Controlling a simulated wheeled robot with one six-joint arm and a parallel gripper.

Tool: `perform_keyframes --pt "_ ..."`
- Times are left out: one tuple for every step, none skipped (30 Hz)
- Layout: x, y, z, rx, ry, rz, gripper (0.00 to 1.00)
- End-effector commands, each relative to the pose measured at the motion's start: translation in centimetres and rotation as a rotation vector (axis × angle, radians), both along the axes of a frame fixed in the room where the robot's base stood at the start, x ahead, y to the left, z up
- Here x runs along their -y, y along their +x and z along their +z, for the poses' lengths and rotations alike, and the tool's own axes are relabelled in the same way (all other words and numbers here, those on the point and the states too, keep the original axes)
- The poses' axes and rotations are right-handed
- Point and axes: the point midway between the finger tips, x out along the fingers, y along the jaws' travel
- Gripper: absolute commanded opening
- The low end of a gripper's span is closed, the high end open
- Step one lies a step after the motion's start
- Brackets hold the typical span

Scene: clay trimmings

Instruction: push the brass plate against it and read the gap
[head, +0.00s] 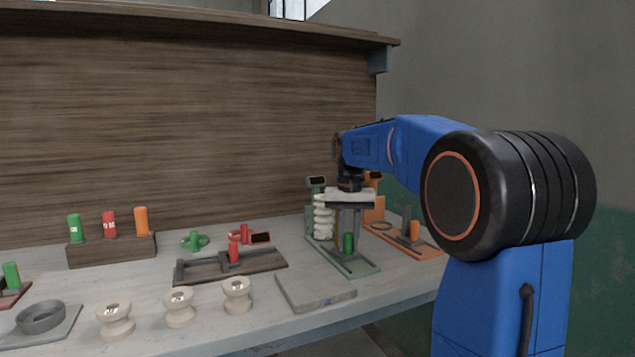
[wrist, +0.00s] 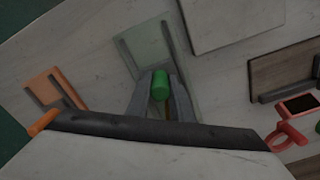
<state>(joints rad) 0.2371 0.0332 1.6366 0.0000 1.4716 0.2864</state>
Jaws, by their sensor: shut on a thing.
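My gripper (head: 347,230) reaches down over the green gauge stand (head: 363,267) at the right of the bench. Its two grey fingers are shut on the upright green knob (head: 348,243) on that stand. The wrist view shows the green knob (wrist: 160,85) between the fingertips. A pale ribbed piece (head: 323,217) stands upright at the left of the stand, beside my fingers. A small dark display (head: 316,181) sits at the stand's back. I cannot make out a brass plate; my gripper covers part of the stand. The display is too small to read.
An orange stand (head: 408,240) is close on the right. A grey slab (head: 313,291) lies in front to the left. A dark wooden fixture with a red knob (head: 234,251), a red gauge (head: 259,238) and several pale spools (head: 179,309) are farther left. The wooden panel (head: 180,110) rises behind.

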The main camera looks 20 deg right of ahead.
Motion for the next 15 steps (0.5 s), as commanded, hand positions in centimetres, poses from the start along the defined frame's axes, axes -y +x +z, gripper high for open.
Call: perform_keyframes --pt "0.02 -0.07 0.04 0.0 0.0 0.0 0.0" --pt "0.01 -0.1 0.04 0.001 0.0 0.0 0.0" --pt "0.01 -0.14 0.04 0.0 0.0 0.0 0.0" --pt "0.02 -0.17 0.04 0.0 0.0 0.0 0.0" --pt "0.02 -0.19 0.04 0.0 0.0 0.0 0.0" --pt "0.01 -0.24 0.04 0.0 0.0 0.0 0.0" --pt "0.02 -0.27 0.04 0.0 0.0 0.0 0.0" --pt "0.01 -0.3 0.04 0.0 0.0 0.0 0.0" --pt "0.01 -0.34 0.04 0.0 0.0 0.0 0.0" --pt "0.02 -0.37 0.04 0.0 0.0 0.0 0.0" --pt "0.01 -0.4 0.04 0.0 0.0 0.0 0.0" --pt "0.01 -0.44 0.04 0.0 0.0 0.0 0.0" --pt "0.02 -0.47 0.04 0.0 0.0 0.0 0.0" --pt "0.01 -0.5 0.04 0.0 0.0 0.0 0.0" --pt "0.01 -0.54 0.03 0.0 0.0 0.0 0.0"
